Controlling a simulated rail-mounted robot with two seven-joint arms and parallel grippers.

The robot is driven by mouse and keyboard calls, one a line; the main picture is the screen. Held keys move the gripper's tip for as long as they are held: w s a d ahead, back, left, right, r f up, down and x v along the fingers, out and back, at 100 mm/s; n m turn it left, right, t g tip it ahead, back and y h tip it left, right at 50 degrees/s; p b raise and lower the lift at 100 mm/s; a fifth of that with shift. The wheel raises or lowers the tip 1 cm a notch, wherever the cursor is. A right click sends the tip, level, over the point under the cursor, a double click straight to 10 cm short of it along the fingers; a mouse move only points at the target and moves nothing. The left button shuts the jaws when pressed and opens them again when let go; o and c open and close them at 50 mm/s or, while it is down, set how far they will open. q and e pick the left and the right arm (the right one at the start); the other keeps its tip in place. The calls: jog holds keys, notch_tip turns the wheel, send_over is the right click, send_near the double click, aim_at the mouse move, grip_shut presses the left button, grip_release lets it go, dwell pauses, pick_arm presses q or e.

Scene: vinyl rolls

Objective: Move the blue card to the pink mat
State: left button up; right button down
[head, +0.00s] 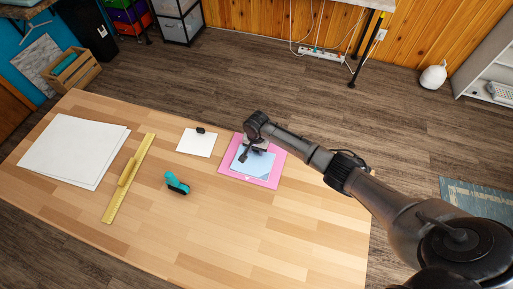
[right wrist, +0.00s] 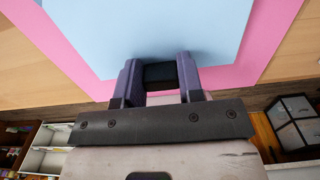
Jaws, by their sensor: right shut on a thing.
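The light blue card (head: 256,165) lies over the pink mat (head: 280,161) in the head view, with pink showing around it. In the right wrist view the blue card (right wrist: 150,25) fills the top middle, with the pink mat (right wrist: 72,45) bordering it. My right gripper (head: 246,155) is at the card's far side. Its fingers (right wrist: 160,76) are shut on a small black clip (right wrist: 160,72) at the card's edge. Whether the card lies fully flat on the mat I cannot tell. My left gripper is not in view.
A white card with a black clip (head: 195,143) lies left of the mat. A teal tool (head: 177,184), a yellow ruler (head: 120,193) and white sheets (head: 70,150) lie farther left. The wooden table (head: 270,240) is clear at the front right.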

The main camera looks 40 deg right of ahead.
jog(key=shift+f, duration=0.1)
dwell(0.7)
grip_release()
dwell(0.7)
dwell(0.4)
jog(key=shift+r+p, duration=0.3)
jog(key=shift+r, duration=4.2)
